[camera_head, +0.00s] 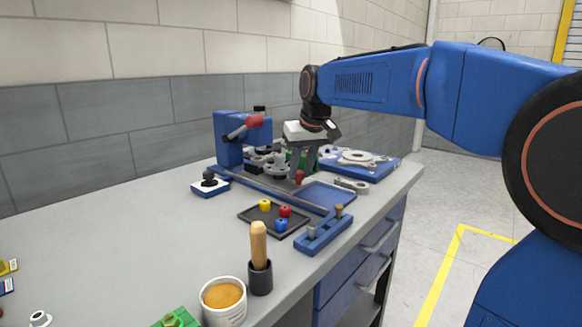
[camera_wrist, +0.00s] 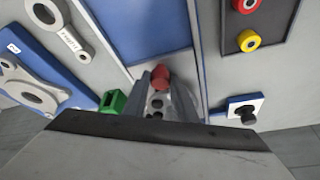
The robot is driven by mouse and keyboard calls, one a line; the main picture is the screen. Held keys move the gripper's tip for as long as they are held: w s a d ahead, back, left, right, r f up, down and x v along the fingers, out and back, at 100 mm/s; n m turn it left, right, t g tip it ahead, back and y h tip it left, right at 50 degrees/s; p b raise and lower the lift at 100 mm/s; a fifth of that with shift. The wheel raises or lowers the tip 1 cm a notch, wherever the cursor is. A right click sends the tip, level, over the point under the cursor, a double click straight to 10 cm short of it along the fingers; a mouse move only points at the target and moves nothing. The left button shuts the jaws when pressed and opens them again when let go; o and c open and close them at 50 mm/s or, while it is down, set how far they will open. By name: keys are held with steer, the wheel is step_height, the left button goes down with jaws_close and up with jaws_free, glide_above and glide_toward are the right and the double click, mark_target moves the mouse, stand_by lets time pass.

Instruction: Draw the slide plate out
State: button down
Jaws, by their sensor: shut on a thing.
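My gripper (camera_head: 299,172) is shut on a red knob (camera_head: 299,178) at the inner end of the long blue-and-grey fixture on the bench. In the wrist view the red knob (camera_wrist: 160,76) sits between the fingers of my gripper (camera_wrist: 160,88). The knob appears to belong to the slide plate, whose body is mostly hidden by the fingers. A flat blue panel (camera_head: 327,195) with grey edge strips lies beside the knob; it also shows in the wrist view (camera_wrist: 145,25). How far the plate stands out cannot be told.
A blue press (camera_head: 229,140) with a red handle stands behind. A dark tray (camera_head: 259,217) holds yellow, red and blue knobs. A blue block with pegs (camera_head: 323,232) is at the front edge. A blue board with grey parts (camera_head: 378,167) lies right. A green piece (camera_wrist: 112,104) is close to my fingers.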

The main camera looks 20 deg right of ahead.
steer(key=s+d, duration=0.2)
steer(key=s, duration=0.1)
steer(key=s+d, duration=0.2)
steer(key=s, duration=0.1)
steer(key=s+d, duration=0.2)
steer(key=s, duration=0.1)
steer(key=shift+s, duration=0.1)
steer(key=c, duration=1.5)
jaws_free()
steer(key=shift+s+d, duration=0.1)
steer(key=shift+o, duration=0.2)
steer(key=v, duration=1.7)
steer(key=shift+r, duration=0.25)
